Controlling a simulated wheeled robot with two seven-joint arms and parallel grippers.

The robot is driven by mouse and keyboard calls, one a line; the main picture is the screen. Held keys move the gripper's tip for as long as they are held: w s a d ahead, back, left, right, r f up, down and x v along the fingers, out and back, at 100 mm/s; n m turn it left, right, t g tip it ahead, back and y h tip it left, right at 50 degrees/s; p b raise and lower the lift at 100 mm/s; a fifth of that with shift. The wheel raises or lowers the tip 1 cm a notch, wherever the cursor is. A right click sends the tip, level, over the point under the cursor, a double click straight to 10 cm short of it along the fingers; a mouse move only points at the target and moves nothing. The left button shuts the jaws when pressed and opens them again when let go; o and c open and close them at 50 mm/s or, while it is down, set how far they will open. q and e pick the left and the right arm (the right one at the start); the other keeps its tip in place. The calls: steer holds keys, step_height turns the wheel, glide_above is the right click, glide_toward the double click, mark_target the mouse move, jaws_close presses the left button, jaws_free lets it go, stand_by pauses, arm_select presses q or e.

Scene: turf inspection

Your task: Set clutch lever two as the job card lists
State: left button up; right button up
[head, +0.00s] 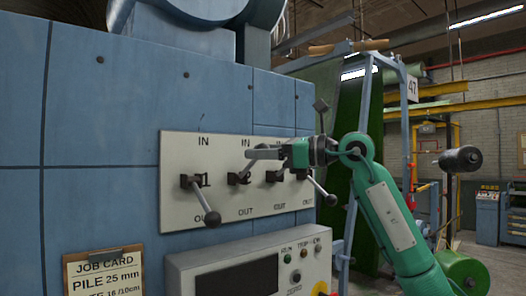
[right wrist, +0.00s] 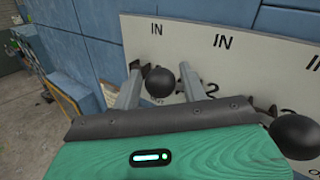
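A pale panel (head: 178,215) on the blue machine carries a row of clutch levers marked IN above and OUT below. Lever one (head: 208,205) points down toward OUT. Lever two (head: 238,178) has its hub left of my right gripper (head: 262,153); its handle slants up and right toward the fingers. In the right wrist view a black ball knob (right wrist: 160,80) sits between the two spread fingertips, with small gaps on both sides, near the number 2. The job card (head: 104,272) reads "PILE 25 mm" and a line ending "16 /10cm"; its lower part is cut off. My left gripper is not seen.
A rightmost lever (head: 322,190) points down and right, below my right wrist. Another black knob (right wrist: 295,135) is close to the gripper's right side. A control box (head: 240,270) with a dark screen and lamps juts out below the panel. Open floor lies farther right.

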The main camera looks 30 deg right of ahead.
jaws_close()
steer(key=shift+s+f+b, duration=0.15)
steer(key=shift+f+b, duration=0.25)
steer(key=shift+b, duration=0.35)
step_height(320, 180, down, 13)
steer(key=n+t+y+b, duration=0.1)
steer(key=n+y+b, duration=0.9)
steer(key=b, duration=1.2)
steer(key=shift+w+r+n+y, duration=0.2)
steer(key=shift+n+y, duration=0.1)
steer(key=shift+n, duration=0.2)
steer(key=shift+f, duration=0.1)
